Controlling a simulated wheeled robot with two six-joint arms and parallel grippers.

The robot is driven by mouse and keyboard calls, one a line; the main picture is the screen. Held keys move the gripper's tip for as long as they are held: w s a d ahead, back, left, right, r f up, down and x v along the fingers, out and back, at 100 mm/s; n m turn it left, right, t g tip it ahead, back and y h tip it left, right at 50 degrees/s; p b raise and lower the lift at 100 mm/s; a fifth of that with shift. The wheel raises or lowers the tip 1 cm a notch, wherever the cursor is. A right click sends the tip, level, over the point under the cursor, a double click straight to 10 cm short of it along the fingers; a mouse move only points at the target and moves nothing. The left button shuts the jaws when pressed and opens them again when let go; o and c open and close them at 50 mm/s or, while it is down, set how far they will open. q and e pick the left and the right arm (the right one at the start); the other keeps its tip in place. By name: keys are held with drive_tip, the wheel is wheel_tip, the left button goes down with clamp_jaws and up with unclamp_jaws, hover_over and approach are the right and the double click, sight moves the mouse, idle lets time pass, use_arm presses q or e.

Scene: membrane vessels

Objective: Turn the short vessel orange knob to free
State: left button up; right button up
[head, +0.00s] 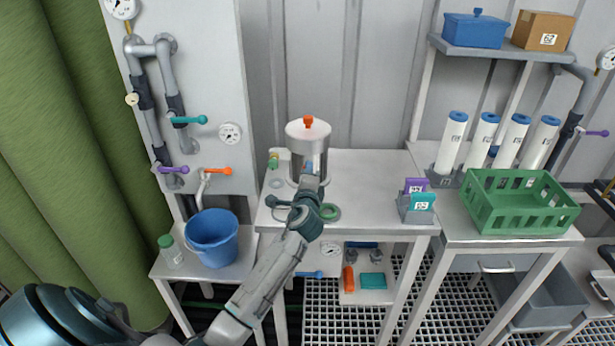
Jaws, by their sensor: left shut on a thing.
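The short vessel (304,142) is a silver metal cylinder with a pale lid, upright on the middle bench. Its orange knob (308,121) stands on top of the lid, in clear view. My left arm comes up from the bottom left, and my left gripper (310,172) is at the vessel's lower front, below the orange knob and apart from it. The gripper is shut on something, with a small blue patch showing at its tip. The arm hides what it holds and part of the vessel's base. My right gripper is not in view.
A purple and teal card holder (417,207) stands right of the vessel on the middle bench (375,180). Green and grey rings lie near my wrist. A blue bucket (212,240) stands left, a green crate (520,205) right. Pipes with coloured handles line the left wall.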

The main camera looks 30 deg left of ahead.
use_arm(q)
drive_tip(key=shift+f, duration=0.1)
idle(0.3)
drive_tip(key=o, duration=1)
drive_tip(key=b+v, duration=0.1)
drive_tip(key=v, duration=0.9)
drive_tip(key=shift+d+b, duration=0.1)
drive_tip(key=shift+b, duration=0.3)
drive_tip(key=shift+s+d, duration=0.2)
drive_tip(key=shift+s, duration=0.15)
